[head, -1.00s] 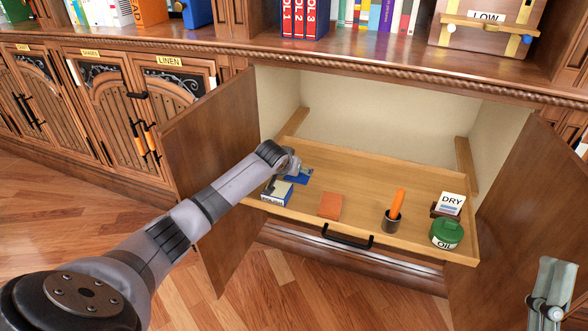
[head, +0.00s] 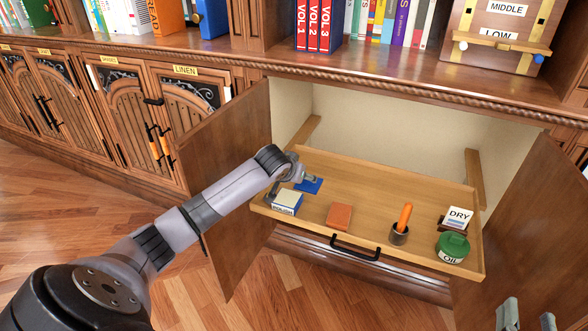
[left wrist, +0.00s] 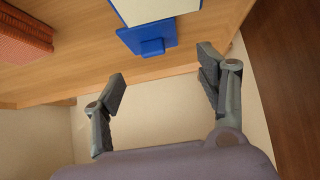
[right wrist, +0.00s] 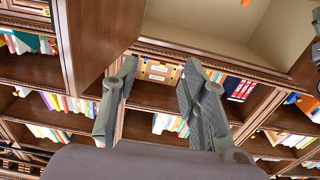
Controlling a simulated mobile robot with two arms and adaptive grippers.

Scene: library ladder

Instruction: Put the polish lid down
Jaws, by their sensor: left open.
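The blue polish lid (head: 312,186) lies on the pull-out tray, behind the white and blue polish box (head: 287,203). In the left wrist view the lid (left wrist: 150,40) shows its small raised tab, and the cream top of the box (left wrist: 150,8) overlaps its edge. My left gripper (head: 293,184) is over the tray beside the lid. Its fingers (left wrist: 160,82) are apart with nothing between them, and the lid is beyond the fingertips. My right gripper (head: 527,317) is at the lower right, open and empty; its spread fingers also show in the right wrist view (right wrist: 158,80).
The tray (head: 370,185) also holds a red-brown block (head: 339,216), a cup (head: 399,235) with an orange handle, a green oil jar (head: 452,247) and a DRY box (head: 458,217). Open cabinet doors flank it left (head: 232,170) and right (head: 535,225). The tray's middle is clear.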

